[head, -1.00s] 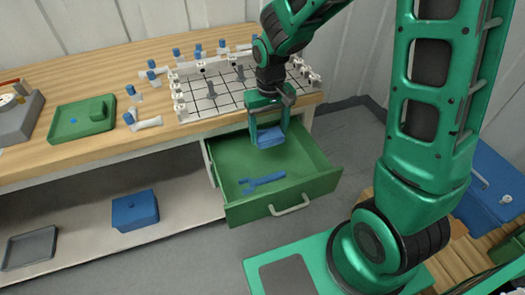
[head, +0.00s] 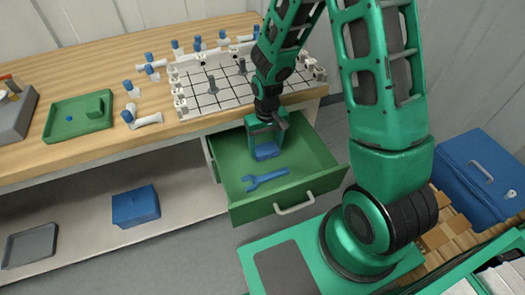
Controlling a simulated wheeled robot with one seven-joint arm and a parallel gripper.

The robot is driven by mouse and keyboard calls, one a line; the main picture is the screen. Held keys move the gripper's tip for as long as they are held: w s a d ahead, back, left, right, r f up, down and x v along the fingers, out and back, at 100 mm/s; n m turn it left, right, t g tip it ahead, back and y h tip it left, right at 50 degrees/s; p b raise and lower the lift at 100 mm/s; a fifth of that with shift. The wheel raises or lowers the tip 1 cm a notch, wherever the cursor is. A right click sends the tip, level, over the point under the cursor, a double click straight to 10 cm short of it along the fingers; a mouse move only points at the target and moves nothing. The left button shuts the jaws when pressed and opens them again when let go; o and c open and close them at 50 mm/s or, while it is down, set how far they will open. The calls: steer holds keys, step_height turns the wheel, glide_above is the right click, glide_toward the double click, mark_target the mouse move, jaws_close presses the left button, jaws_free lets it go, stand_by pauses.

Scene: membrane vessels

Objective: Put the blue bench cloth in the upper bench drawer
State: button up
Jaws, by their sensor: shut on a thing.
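The upper bench drawer (head: 236,213) is green and stands pulled open under the right end of the bench. My gripper (head: 266,146) points down into the drawer, toward its back. It is shut on the blue bench cloth (head: 267,151), a small folded blue piece between its fingers. The cloth is inside the drawer's outline, low near the floor; I cannot tell whether it touches the floor. A blue wrench (head: 264,179) lies on the drawer floor just in front of the cloth.
The wooden bench top (head: 90,87) holds a white gridded rack (head: 222,92), several blue-capped vessels and a green tray (head: 58,128). A blue box (head: 136,207) and a grey tray (head: 30,244) sit on the lower shelf. A blue chest (head: 478,172) stands at right.

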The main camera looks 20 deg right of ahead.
mark_target(266, 149)
steer(key=shift+f, duration=1.2)
steer(key=shift+f, duration=0.1)
steer(key=o, duration=1.1)
step_height(266, 149, up, 12)
steer(key=shift+d+r, duration=0.1)
steer(key=shift+r, duration=0.1)
steer(key=s+d+r+m, duration=0.2)
steer(key=s+d+r, duration=0.3)
steer(key=d+r, duration=0.3)
steer(key=s+d+r+m, duration=0.1)
steer(key=s+d+r, duration=0.1)
steer(key=s, duration=0.4)
steer(key=s+d+r+m, duration=0.2)
steer(key=s+d+r, duration=0.1)
steer(key=s, duration=0.4)
steer(key=s+d+r+m, duration=0.1)
steer(key=s+d+r, duration=0.2)
steer(key=s, duration=0.3)
steer(key=shift+s+d+r, duration=0.15)
steer(key=shift+d, duration=0.4)
